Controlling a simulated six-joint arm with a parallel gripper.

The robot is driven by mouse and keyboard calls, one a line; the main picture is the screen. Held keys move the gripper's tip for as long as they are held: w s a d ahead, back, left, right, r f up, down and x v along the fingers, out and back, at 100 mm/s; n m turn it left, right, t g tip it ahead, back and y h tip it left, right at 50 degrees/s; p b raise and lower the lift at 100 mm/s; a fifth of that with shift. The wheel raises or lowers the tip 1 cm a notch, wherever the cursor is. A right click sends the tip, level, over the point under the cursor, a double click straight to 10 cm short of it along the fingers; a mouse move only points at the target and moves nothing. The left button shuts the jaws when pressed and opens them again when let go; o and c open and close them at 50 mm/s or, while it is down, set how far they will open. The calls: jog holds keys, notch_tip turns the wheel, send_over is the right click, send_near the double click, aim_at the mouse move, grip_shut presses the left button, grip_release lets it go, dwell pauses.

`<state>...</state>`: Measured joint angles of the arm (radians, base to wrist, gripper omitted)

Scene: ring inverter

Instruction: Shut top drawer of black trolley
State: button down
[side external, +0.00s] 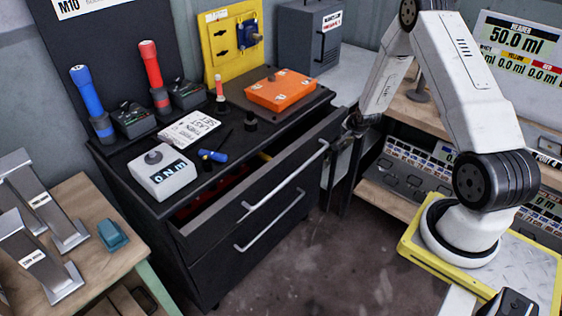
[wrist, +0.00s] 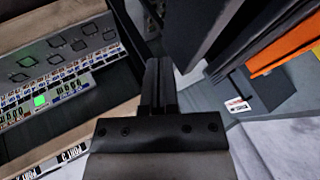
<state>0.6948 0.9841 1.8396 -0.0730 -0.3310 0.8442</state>
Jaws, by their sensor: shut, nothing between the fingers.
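The black trolley (side external: 197,268) stands in the middle of the side view. Its top drawer (side external: 219,214) is pulled out, leaving a gap under the worktop with red items partly visible inside. A silver handle (side external: 285,180) runs along the drawer's front. The lower drawer (side external: 255,248) looks closed. My gripper (side external: 337,195) points down beside the drawer's right end, with its fingers shut and empty. In the wrist view the shut fingers (wrist: 160,68) are in the middle, and a dark panel, probably the drawer, is at upper right. I cannot tell whether they touch.
The trolley top carries an orange case (side external: 281,90), a white meter (side external: 161,173), and blue (side external: 88,95) and red (side external: 150,65) tools. A wooden bench (side external: 85,262) stands left. The floor before the drawers is clear.

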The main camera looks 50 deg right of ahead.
jog(key=w+a+f+t+y, duration=0.1)
jog(key=w+a, duration=0.2)
jog(key=a, duration=1)
jog(key=w+a+f+t+y, duration=0.1)
jog(key=w+a, duration=0.2)
jog(key=a, duration=0.9)
jog(key=s+a+y, duration=0.1)
jog(key=s+a, duration=0.2)
jog(key=a, duration=0.4)
jog(key=s+a+t, duration=0.1)
jog(key=s+a, duration=0.2)
jog(key=a, duration=0.4)
jog(key=s+a+m+y, duration=0.1)
jog(key=s+a, duration=0.2)
jog(key=a, duration=0.4)
jog(key=shift+s+a+r+t+y, duration=0.15)
jog(key=shift+s+r+t+y, duration=0.15)
jog(key=shift+s+r, duration=0.1)
jog(key=shift+w, duration=0.1)
